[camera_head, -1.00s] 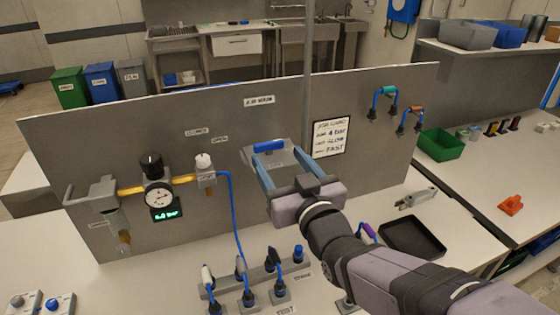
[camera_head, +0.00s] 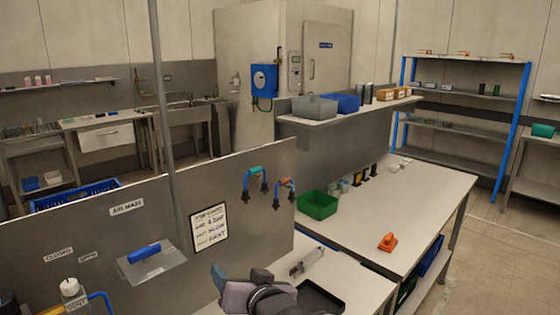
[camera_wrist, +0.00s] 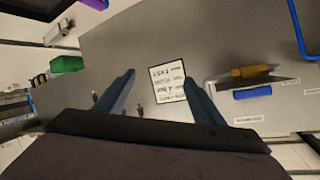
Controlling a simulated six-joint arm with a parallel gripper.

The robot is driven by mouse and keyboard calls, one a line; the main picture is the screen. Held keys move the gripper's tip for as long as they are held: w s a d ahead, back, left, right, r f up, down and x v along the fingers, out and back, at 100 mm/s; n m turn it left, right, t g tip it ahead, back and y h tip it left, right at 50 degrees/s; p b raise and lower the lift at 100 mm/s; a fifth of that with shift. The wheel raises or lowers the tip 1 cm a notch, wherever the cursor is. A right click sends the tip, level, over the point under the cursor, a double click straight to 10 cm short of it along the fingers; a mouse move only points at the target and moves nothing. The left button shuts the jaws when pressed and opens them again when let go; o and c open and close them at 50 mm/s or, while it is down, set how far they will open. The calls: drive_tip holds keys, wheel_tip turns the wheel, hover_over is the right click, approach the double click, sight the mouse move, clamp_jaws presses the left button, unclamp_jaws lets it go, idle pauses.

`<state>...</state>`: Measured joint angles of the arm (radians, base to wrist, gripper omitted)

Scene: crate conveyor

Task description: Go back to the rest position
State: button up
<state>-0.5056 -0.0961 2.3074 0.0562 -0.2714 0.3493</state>
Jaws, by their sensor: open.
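My gripper (camera_wrist: 160,90) shows in the wrist view with its two blue-grey fingers spread apart and nothing between them. It faces the grey panel, with the framed white notice (camera_wrist: 168,82) seen between and beyond the fingers. In the head view only part of my gripper (camera_head: 222,280) shows at the bottom, in front of the panel (camera_head: 240,190). The blue-handled slide plate (camera_head: 150,258) on the panel is left of it and apart from it. My gripper touches nothing that I can see.
A black tray (camera_head: 320,298) lies right of my wrist. A green bin (camera_head: 318,204) and an orange object (camera_head: 387,242) stand on the right bench. Hoses with couplings (camera_head: 255,180) hang on the panel. A valve knob (camera_head: 70,287) is at the lower left.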

drive_tip(key=s+d+f+g+h+p, duration=0.1)
drive_tip(key=s+d+f+g+h, duration=0.2)
drive_tip(key=d+f, duration=0.4)
drive_tip(key=s+d+f+g+h+p, duration=0.1)
drive_tip(key=s+d+f+g+h, duration=0.15)
drive_tip(key=s+d+f, duration=0.5)
drive_tip(key=s+d+f+m+g+p, duration=0.1)
drive_tip(key=s+d+f+g, duration=0.2)
drive_tip(key=s+d+g, duration=0.3)
drive_tip(key=s+d+h, duration=0.1)
drive_tip(key=s+d, duration=0.2)
drive_tip(key=s, duration=0.3)
drive_tip(key=shift+d+g, duration=0.35)
drive_tip(key=shift+w+f, duration=0.1)
